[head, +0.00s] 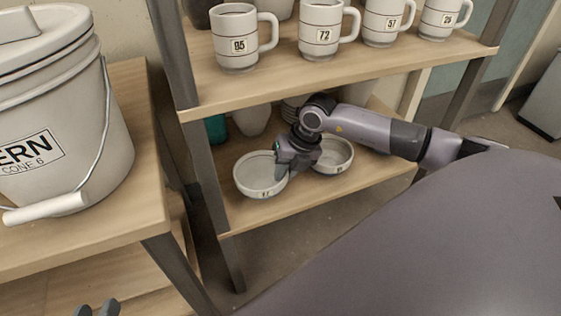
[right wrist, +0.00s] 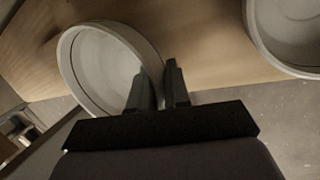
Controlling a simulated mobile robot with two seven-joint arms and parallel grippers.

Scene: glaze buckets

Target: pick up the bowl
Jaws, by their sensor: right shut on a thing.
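A white bowl (head: 258,178) with a dark-marked label is at the left of the lower shelf. My right gripper (head: 283,174) reaches in from the right and is shut on the bowl's right rim. In the right wrist view, the bowl (right wrist: 100,72) is at the left and its wall lies between the fingers (right wrist: 161,86). I cannot tell whether the bowl's base touches the shelf. A second white bowl (head: 335,158) is just right of the gripper, partly hidden by my arm.
Several labelled mugs (head: 322,32) stand on the upper shelf (head: 300,78) above my right arm. Dark shelf posts (head: 205,185) stand left of the bowls. A large bucket (head: 70,110) stands on a wooden table at left. The lower shelf's front (head: 290,205) is clear.

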